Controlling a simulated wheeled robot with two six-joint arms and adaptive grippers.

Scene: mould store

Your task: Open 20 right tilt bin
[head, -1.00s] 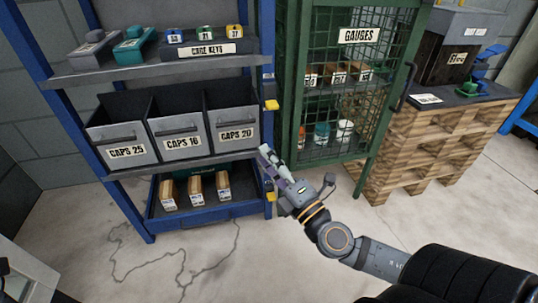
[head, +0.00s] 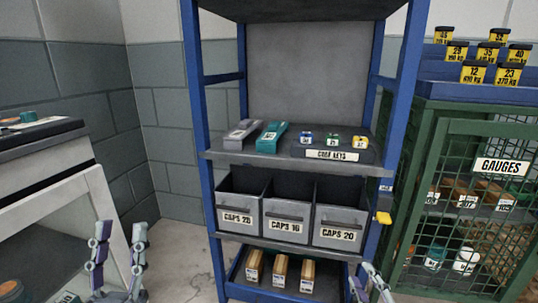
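The CAPS 20 tilt bin (head: 340,224) is the right one of three grey bins on the middle shelf of the blue rack. Its front has a dark handle and a white label, and stands level with its neighbours; a dark inside shows above it. My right gripper (head: 371,279) is at the bottom edge, lower than this bin and slightly right of it, apart from it. Its fingers are partly cut off, and their gap is unclear. My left gripper (head: 117,245) is at the lower left, far from the bins, its two fingers spread with nothing between them.
Core keys (head: 334,140) sit on the shelf above. The green gauges cage (head: 480,205) stands right of the rack. A yellow tab (head: 383,218) sticks out at the rack's right post.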

